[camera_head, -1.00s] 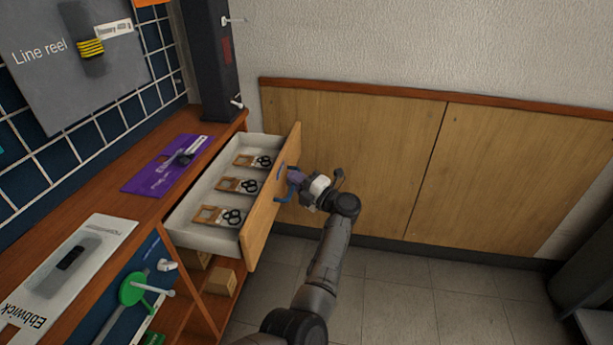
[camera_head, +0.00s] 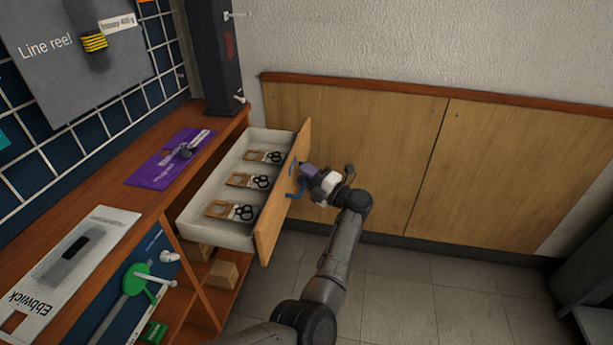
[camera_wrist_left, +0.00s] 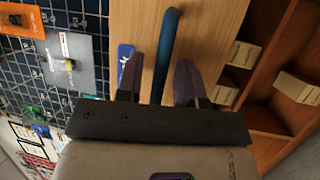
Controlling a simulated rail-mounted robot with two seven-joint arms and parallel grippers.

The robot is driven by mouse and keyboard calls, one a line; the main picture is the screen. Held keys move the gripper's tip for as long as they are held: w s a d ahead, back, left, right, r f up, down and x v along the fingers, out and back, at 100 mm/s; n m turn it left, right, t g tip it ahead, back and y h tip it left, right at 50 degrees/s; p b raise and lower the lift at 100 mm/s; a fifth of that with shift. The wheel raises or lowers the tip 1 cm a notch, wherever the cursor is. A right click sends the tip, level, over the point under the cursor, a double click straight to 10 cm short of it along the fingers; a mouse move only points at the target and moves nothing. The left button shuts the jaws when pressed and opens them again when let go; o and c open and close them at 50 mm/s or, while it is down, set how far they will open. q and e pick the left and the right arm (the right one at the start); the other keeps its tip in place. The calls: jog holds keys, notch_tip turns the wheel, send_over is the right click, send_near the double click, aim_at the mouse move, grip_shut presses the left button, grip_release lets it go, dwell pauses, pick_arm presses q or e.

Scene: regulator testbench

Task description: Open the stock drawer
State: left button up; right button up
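The stock drawer (camera_head: 205,237) is a white tray with a wooden front (camera_head: 283,195), pulled well out of the bench. Its blue handle (camera_wrist_left: 166,50) is on the outer face of the front and also shows in the head view (camera_head: 296,190). My left gripper (camera_wrist_left: 158,78) is at the handle, with one finger on each side of the bar. The fingers stand apart; the bar is close to the right finger, with a gap to the left one. Whether that right finger touches it I cannot tell. My right gripper is not in view.
Inside the drawer lie three packets with black rings (camera_head: 232,210). The wooden bench top (camera_head: 160,200) carries a purple card (camera_head: 155,172) and a white Ebbwick card (camera_head: 105,225). Small boxes (camera_head: 222,274) sit on shelves below.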

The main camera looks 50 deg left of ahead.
pick_arm(q)
jog(key=shift+d, duration=0.1)
jog(key=shift+d, duration=0.2)
jog(key=p+v, duration=0.2)
jog(key=v, duration=1.1)
jog(key=shift+w+d+f, duration=0.1)
